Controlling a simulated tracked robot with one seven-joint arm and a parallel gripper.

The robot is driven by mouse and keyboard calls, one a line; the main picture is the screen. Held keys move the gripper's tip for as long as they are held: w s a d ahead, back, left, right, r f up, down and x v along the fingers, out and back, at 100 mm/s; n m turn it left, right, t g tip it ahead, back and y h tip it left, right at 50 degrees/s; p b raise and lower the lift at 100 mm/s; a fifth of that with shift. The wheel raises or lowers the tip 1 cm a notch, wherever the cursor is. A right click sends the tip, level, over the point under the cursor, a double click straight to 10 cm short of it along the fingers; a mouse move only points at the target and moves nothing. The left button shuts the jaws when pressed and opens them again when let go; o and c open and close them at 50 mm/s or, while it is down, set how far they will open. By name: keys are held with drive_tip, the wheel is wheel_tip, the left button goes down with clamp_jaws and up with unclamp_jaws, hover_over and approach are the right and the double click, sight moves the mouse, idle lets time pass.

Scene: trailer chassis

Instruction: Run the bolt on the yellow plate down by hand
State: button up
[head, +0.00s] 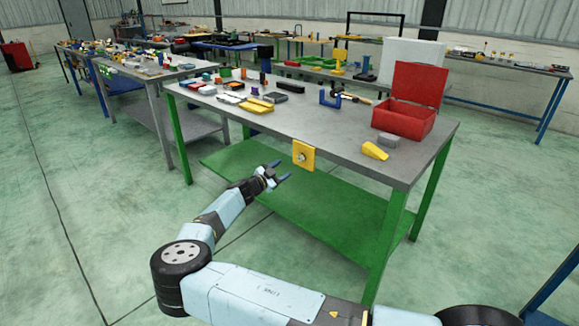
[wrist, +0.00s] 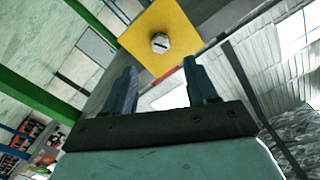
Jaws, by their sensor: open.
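The yellow plate (head: 303,155) is upright at the front edge of the grey-topped table. The bolt (head: 302,157) sits in the middle of its face. In the wrist view the yellow plate (wrist: 170,38) is at the top, and the bolt (wrist: 160,43) shows a pale hex head with a dark slot. How far the bolt is threaded in cannot be told. My gripper (head: 283,171) is open and empty, just left of and slightly below the plate. In the wrist view the two fingers of my gripper (wrist: 161,75) point toward the plate, apart from the bolt, which lies ahead between their lines.
The table (head: 350,150) has green legs and a green lower shelf (head: 310,200). On top are a yellow wedge (head: 374,151), a grey block (head: 388,139), an open red toolbox (head: 404,120) and a blue clamp (head: 330,98). The floor in front is clear.

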drive_tip(key=v, duration=0.4)
drive_tip(key=shift+s+a, duration=0.1)
drive_tip(key=shift+a, duration=0.1)
drive_tip(key=shift+d, duration=0.1)
